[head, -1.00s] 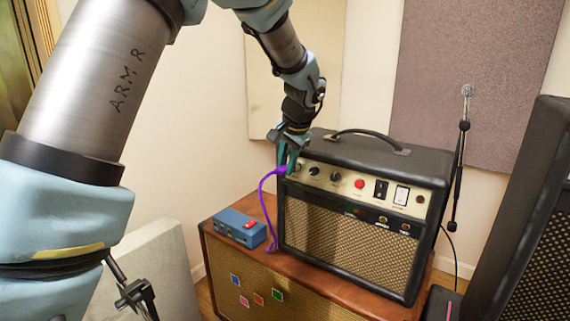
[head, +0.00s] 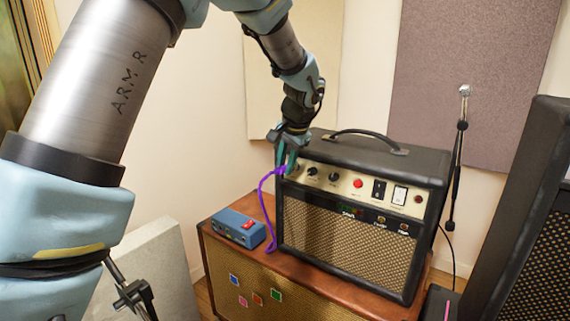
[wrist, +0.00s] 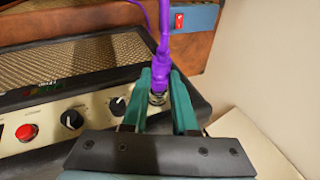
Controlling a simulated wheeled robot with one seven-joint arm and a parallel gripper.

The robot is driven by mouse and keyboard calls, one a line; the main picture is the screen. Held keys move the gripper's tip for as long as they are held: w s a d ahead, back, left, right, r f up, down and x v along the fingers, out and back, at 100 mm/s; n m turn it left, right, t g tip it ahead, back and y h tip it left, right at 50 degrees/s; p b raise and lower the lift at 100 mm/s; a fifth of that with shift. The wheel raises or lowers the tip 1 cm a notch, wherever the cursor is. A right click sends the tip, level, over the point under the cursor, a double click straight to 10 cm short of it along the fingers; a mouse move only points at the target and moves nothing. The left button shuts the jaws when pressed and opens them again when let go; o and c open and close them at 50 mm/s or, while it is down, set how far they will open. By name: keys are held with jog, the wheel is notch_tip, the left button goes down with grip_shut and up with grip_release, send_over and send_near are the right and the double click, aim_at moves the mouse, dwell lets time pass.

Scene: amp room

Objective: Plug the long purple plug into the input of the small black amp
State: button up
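The small black amp (head: 345,235) stands on a wooden cabinet. Its cream control panel (head: 370,187) has knobs, a red light and switches. My gripper (head: 287,165) is at the panel's left end, and its teal fingers point down at it. In the wrist view the purple plug (wrist: 158,75) lies between the fingertips (wrist: 160,90), which sit close on both sides. A metal part (wrist: 157,99) shows at the plug's end by the panel. How deep the plug sits in the input is hidden.
A blue box (head: 239,227) with a red switch sits on the cabinet (head: 215,232) left of the amp. A handle (head: 365,140) arches over the amp's top. A microphone stand (head: 458,160) and a large black cabinet (head: 530,220) are at the right.

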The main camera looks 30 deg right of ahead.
jog(key=o, duration=0.5)
jog(key=b+v, duration=0.2)
jog(key=v, duration=0.8)
jog(key=shift+s+r, duration=0.2)
jog(key=shift+r, duration=0.15)
